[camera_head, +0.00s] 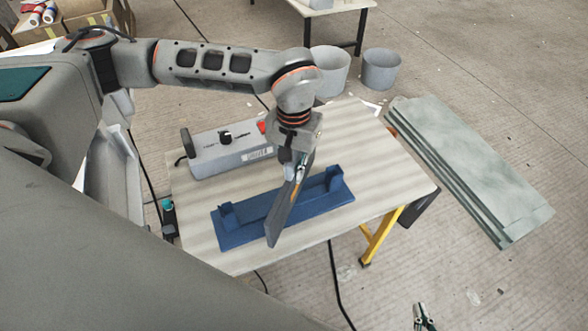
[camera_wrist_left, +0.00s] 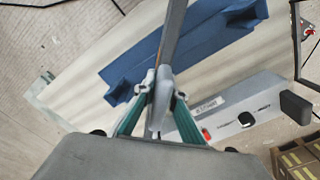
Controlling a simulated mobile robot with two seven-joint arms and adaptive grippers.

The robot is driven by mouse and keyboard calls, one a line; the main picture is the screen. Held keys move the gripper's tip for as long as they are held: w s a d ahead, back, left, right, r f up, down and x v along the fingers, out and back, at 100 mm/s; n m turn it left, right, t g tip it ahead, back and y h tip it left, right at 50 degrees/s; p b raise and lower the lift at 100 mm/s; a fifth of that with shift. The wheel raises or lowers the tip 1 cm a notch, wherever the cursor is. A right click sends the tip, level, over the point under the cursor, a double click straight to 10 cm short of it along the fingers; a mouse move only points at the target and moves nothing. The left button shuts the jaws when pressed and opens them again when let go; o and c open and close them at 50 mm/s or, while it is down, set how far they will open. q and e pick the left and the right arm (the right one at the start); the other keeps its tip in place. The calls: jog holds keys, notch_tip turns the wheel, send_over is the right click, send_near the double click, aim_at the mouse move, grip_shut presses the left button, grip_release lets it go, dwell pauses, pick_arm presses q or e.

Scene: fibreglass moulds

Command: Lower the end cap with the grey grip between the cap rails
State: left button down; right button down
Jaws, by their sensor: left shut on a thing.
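The end cap, a thin dark grey plate (camera_head: 280,215), hangs tilted from my left gripper (camera_head: 298,172) in the head view. In the left wrist view the plate (camera_wrist_left: 173,35) shows nearly edge-on, beyond the fingertips of the left gripper (camera_wrist_left: 160,92), which are shut on its grey grip (camera_wrist_left: 157,112). The blue mould (camera_head: 238,237) lies on the table, with a raised block at each end. The plate crosses in front of its middle in the head view; whether they touch is unclear. My right gripper (camera_head: 423,313) shows only its tips at the bottom edge.
A grey control box (camera_head: 205,158) with a red part and a black knob stands behind the mould on the table (camera_head: 370,155). Grey buckets (camera_head: 381,70) and stacked greenish sheets (camera_head: 465,165) are on the floor. The table's right side is mostly clear.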

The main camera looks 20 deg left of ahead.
pick_arm(q)
jog(key=shift+f, duration=0.15)
jog(key=c, duration=2.1)
grip_release()
notch_tip(320, 180, up, 11)
jog(key=shift+r+p, duration=0.1)
jog(key=shift+p, duration=0.2)
jog(key=shift+r, duration=0.55)
